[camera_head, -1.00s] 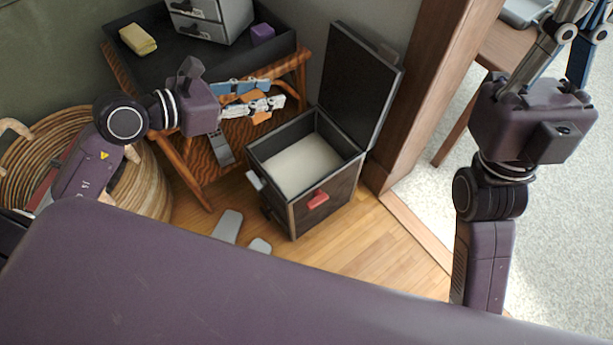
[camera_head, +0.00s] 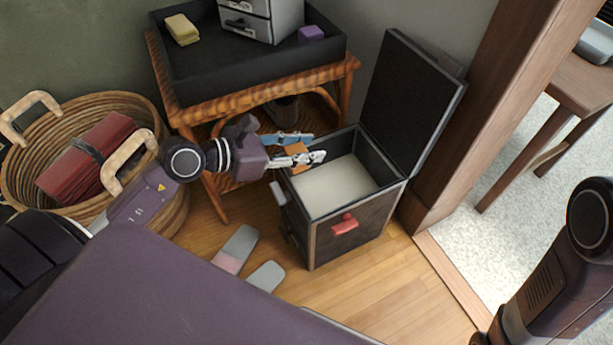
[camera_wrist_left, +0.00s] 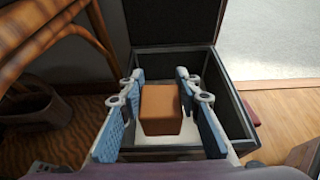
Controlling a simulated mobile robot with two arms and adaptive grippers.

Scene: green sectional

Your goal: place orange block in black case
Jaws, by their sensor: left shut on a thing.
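The orange block (camera_wrist_left: 161,109) is between the fingers of my left gripper (camera_wrist_left: 160,100), which is shut on it. In the head view the left gripper (camera_head: 299,151) is over the left rim of the black case, and the orange block (camera_head: 297,157) shows partly between its fingers. The black case (camera_head: 346,233) stands on the floor with its lid (camera_head: 411,103) raised. Its pale inside bottom is bare where it shows. In the left wrist view the case (camera_wrist_left: 238,127) lies below and around the block. My right gripper is out of view; only part of the right arm shows.
A wicker table (camera_head: 240,96) with a dark tray stands behind the case. The tray holds a yellow block (camera_head: 182,30), a purple block (camera_head: 311,33) and grey drawers (camera_head: 262,20). A basket (camera_head: 150,109) is at left. Slippers (camera_head: 240,244) lie on the floor. A wooden door frame (camera_head: 480,130) is at right.

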